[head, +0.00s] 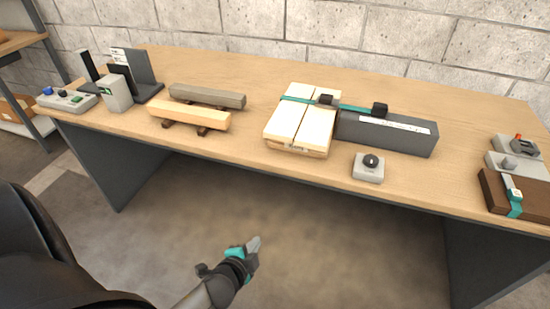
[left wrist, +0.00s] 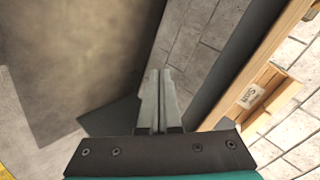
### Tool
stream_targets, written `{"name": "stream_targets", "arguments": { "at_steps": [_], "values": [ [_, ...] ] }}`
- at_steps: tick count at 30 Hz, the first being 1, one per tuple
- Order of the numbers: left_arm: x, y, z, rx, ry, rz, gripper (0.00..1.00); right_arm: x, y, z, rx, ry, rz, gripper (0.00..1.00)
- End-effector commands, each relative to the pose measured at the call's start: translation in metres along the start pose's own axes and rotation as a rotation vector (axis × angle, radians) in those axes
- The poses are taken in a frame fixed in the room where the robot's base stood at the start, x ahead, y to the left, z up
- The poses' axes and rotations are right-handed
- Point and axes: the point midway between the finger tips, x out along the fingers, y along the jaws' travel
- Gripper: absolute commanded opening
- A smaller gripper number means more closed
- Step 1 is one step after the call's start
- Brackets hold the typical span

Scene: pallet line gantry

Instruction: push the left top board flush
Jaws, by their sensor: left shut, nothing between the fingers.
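The left top board (head: 284,119) lies lengthwise beside the right top board (head: 316,124) on a pale wooden stack in mid-table. A narrow dark seam runs between them. A teal band (head: 294,99) crosses the boards near their far end. Whether the left board stands proud is too small to tell. My left gripper (head: 256,243) is low in front of the table, over the floor, well apart from the boards. Its fingers are shut and empty, and they also show in the left wrist view (left wrist: 159,95). My right gripper is not in view.
A dark grey block (head: 388,134) stands right of the stack, with a black-knobbed box (head: 368,167) in front. Two timber bars (head: 190,117) (head: 207,96) lie left. A dark brown block (head: 520,198) is far right. The table's front edge (head: 240,154) lies beyond my gripper.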

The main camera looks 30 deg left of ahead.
Motion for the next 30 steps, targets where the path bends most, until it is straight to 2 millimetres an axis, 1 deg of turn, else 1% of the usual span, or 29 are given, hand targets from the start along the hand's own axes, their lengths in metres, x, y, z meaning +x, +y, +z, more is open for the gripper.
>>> {"name": "stream_targets", "arguments": {
  "at_steps": [1, 4, 9, 12, 15, 18, 21, 30],
  "values": [
    [0.004, -0.014, -0.005, 0.041, 0.021, -0.055, 0.00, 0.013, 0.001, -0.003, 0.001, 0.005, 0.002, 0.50],
    [0.000, -0.049, -0.018, 0.124, 0.054, -0.162, 0.00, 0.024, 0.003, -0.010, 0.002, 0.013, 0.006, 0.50],
    [-0.018, -0.105, -0.042, 0.259, 0.093, -0.349, 0.00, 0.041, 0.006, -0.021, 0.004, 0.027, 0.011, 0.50],
    [-0.032, -0.131, -0.052, 0.323, 0.103, -0.445, 0.00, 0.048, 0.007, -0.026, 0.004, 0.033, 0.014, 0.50],
    [-0.046, -0.150, -0.061, 0.370, 0.110, -0.519, 0.00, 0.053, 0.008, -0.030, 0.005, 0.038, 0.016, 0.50],
    [-0.056, -0.163, -0.067, 0.402, 0.112, -0.570, 0.00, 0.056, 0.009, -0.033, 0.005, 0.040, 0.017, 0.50],
    [-0.062, -0.170, -0.070, 0.418, 0.112, -0.595, 0.00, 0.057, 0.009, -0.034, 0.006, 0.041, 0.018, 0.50],
    [-0.064, -0.172, -0.071, 0.422, 0.112, -0.602, 0.00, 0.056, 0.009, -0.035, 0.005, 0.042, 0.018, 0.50]
  ]
}}
